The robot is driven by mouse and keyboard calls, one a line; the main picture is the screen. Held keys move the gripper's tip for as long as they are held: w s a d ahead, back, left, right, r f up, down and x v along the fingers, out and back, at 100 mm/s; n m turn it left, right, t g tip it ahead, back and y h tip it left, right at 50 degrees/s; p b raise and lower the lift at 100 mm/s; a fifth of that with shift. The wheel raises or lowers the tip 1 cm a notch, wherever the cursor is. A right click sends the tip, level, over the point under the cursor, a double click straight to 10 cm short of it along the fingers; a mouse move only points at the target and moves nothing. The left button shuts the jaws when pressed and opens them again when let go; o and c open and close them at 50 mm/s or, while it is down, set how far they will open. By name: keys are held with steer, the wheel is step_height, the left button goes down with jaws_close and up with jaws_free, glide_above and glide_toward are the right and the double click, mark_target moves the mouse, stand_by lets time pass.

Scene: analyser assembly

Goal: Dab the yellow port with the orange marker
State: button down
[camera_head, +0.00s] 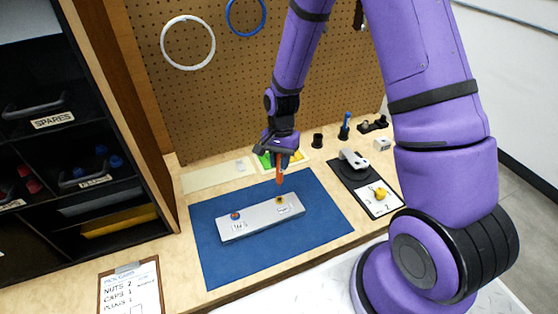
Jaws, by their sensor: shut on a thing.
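My gripper (280,150) is shut on the orange marker (280,174), which points down, upright or nearly so. The marker's lower end is just above the right end of a grey metal block (258,216). The yellow port (280,200) is on top of that block near its right end, right under the marker. A small gap seems to lie between them, but I cannot be sure at this size. A second port (235,216), orange-red and blue, is at the block's left end. Both ports have small white labels beside them. The block lies on a blue mat (310,238).
Behind my gripper is a tray (298,160) with green and yellow items. A blue marker (345,125) stands in a holder, with an empty black cup (317,141) beside it. A black shelf unit stands left. A clipboard (130,290) lies front left; a card with a yellow part (380,194) lies right.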

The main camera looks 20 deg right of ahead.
mark_target(280, 174)
steer(key=shift+f, duration=2.95)
steer(key=shift+f, duration=0.6)
steer(key=shift+r, duration=3.55)
